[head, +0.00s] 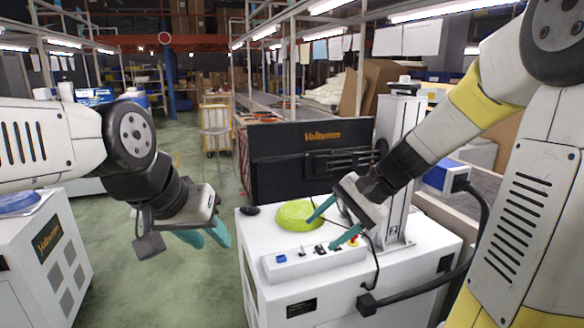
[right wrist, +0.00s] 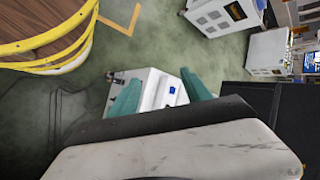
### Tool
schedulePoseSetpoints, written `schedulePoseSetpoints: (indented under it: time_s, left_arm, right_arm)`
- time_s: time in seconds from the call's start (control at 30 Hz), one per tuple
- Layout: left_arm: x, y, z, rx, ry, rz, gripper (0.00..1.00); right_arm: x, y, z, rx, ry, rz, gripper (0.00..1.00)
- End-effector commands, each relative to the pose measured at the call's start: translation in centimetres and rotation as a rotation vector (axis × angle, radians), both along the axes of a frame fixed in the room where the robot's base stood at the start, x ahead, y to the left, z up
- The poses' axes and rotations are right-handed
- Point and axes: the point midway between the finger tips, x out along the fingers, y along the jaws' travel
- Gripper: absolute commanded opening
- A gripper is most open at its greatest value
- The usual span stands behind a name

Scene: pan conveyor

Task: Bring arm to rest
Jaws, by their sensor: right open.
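My left gripper (head: 211,245) hangs at the left-centre of the head view, over the green floor. Its two teal fingers are apart with nothing seen between them. My right gripper (head: 322,234) is in front of the white machine cabinet's top in the head view, by the control panel and the green round object. Its teal fingers are spread. In the right wrist view the right gripper (right wrist: 160,88) shows both fingers apart, with a distant white cabinet seen in the gap and nothing held.
A white cabinet (head: 254,247) carries a lime-green round object (head: 297,216), a control panel (head: 295,269) and a grey post (head: 397,120). A black conveyor end (head: 285,165) stands behind. Another white cabinet (head: 48,275) is at the left. Green floor (head: 150,290) lies open between the cabinets.

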Motion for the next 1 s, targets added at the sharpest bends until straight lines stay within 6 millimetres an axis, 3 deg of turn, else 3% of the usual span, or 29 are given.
schedulePoseSetpoints:
  time_s: [0.2, 0.4, 0.6, 1.0]
  left_arm:
    - [0.0, 0.0, 0.0, 0.000, 0.000, 0.000, 0.36]
    - [0.0, 0.0, 0.0, 0.000, 0.000, 0.000, 0.36]
    - [0.0, 0.0, 0.0, 0.000, 0.000, 0.000, 0.36]
    - [0.0, 0.0, 0.0, 0.000, 0.000, 0.000, 0.36]
  right_arm:
    - [-6.7, -2.0, 3.4, -0.313, -0.255, 0.203, 0.57]
    - [-10.8, -4.7, 5.4, -0.535, -0.465, 0.324, 0.57]
    - [-12.3, -6.2, 6.3, -0.641, -0.574, 0.373, 0.57]
    - [-12.5, -6.4, 6.3, -0.656, -0.586, 0.380, 0.57]
